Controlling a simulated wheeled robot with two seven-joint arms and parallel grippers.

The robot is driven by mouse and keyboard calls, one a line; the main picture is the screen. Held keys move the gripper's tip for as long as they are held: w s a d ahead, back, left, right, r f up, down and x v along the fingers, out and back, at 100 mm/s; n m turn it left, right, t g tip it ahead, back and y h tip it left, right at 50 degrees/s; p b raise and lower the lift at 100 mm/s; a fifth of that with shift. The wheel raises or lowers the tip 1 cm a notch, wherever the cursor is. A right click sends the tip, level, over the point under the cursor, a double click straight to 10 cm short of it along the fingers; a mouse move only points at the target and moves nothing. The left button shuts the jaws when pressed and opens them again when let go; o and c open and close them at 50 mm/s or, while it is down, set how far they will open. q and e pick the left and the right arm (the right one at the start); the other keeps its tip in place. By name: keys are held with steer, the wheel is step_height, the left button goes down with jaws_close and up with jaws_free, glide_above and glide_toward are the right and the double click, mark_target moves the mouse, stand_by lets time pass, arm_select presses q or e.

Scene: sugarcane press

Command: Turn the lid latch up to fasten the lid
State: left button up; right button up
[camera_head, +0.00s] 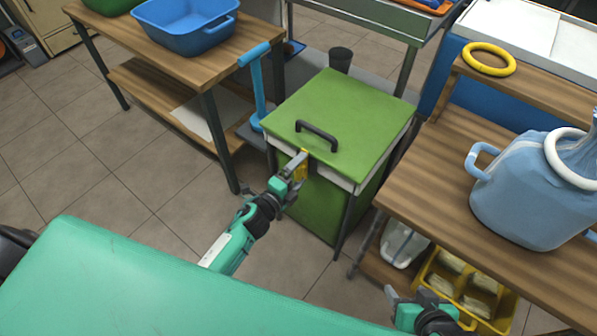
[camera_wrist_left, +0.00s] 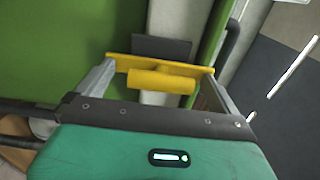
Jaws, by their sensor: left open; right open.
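The green lid (camera_head: 343,110) lies closed on the green bin (camera_head: 325,209), with a black handle (camera_head: 317,134) on top. The yellow lid latch (camera_head: 304,171) is on the front of the bin under the lid's front edge, partly hidden by my left gripper (camera_head: 294,166). In the left wrist view the latch's yellow bar and round grip (camera_wrist_left: 147,82) lie crosswise between the two spread fingers of my left gripper (camera_wrist_left: 158,76). I cannot tell whether a finger touches it. My right gripper (camera_head: 398,301) is open and empty at the bottom, away from the bin.
A wooden table with a blue tub (camera_head: 183,27) stands left of the bin. At right, a wooden bench (camera_head: 420,175) holds a large blue jug (camera_head: 520,190) and a yellow ring (camera_head: 489,59). A yellow crate (camera_head: 448,300) sits below. Tiled floor is open at left.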

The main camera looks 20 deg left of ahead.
arm_select(q)
steer(key=v, duration=1.3)
steer(key=shift+s, duration=0.4)
arm_select(e)
steer(key=shift+d, duration=0.25)
arm_select(q)
steer(key=shift+a, duration=0.1)
arm_select(e)
steer(key=shift+s, duration=0.3)
